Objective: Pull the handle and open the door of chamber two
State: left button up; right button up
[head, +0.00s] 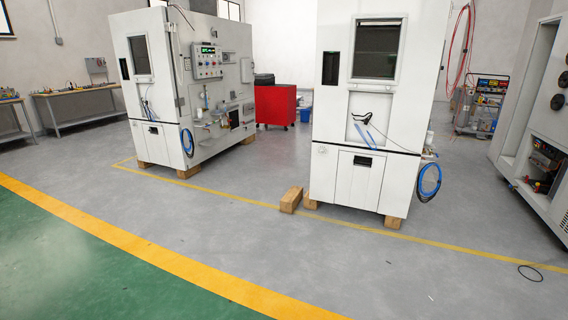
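Two white test chambers stand ahead; no number can be read on either, so I cannot tell which is chamber two. The nearer chamber (334,120) is right of centre. Its front door is shut and has a dark window (377,50). Neither of my grippers is in view.
Wooden blocks (291,200) lie at the nearer chamber's foot. A blue hose coil (429,181) hangs at its right side. A red cabinet (275,105) stands between the chambers. Another large machine (530,130) is at the right edge. The green and grey floor in front is mostly clear.

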aim_at(368, 115)
jog(key=i, duration=3.75)
